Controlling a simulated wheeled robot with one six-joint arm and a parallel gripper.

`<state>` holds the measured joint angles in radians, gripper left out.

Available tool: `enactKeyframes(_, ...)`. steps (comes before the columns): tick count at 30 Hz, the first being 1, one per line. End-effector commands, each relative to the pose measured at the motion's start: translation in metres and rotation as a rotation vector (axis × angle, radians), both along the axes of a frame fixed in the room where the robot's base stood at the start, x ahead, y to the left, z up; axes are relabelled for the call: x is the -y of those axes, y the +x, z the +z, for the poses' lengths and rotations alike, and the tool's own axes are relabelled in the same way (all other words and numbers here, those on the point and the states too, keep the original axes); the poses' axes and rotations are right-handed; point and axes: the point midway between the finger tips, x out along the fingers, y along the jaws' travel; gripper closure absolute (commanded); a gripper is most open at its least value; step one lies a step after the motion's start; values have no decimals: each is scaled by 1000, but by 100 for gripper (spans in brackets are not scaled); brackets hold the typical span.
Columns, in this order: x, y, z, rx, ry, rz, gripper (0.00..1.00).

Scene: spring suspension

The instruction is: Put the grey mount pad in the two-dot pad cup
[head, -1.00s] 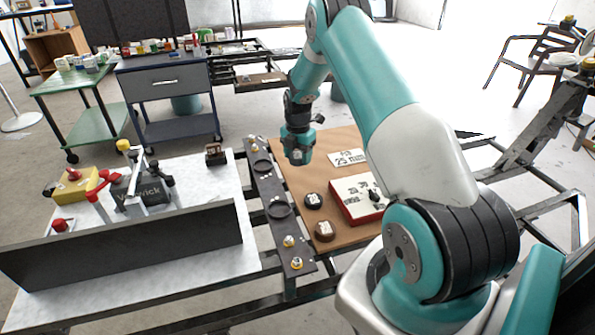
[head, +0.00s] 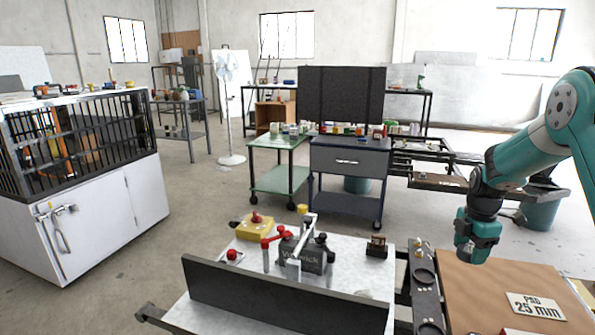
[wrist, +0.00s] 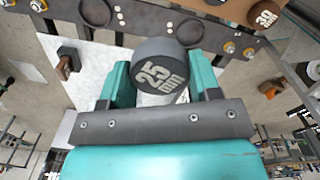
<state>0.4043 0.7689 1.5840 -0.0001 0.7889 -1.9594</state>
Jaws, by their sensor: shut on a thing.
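My gripper (wrist: 160,85) is shut on the grey mount pad (wrist: 160,70), a dark grey round pad marked "25 mm" that sits between the teal fingers in the wrist view. In the head view my gripper (head: 477,250) hangs over the brown board, just right of the dark cup rail (head: 423,285); the pad is not clear there. The wrist view shows a round cup (wrist: 95,12) in the rail, beyond the pad and apart from it. Small pale marks lie beside this cup, too small to count surely. Which cup is the two-dot one I cannot tell.
A brown pad (wrist: 265,12) shows at the wrist view's top right. A "PAD 25 mm" card (head: 535,306) lies on the brown board (head: 480,290).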

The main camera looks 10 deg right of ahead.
Motion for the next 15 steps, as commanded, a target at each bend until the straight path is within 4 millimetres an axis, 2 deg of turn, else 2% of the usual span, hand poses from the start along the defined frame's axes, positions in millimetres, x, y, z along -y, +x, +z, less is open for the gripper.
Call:
enactKeyframes(1, -16, -1, 0, -3, 1, -72, 67)
enactKeyframes(8, -82, -14, -15, -4, 0, -529, 67)
enactKeyframes(15, -145, -41, -26, -4, -2, -1008, 67)
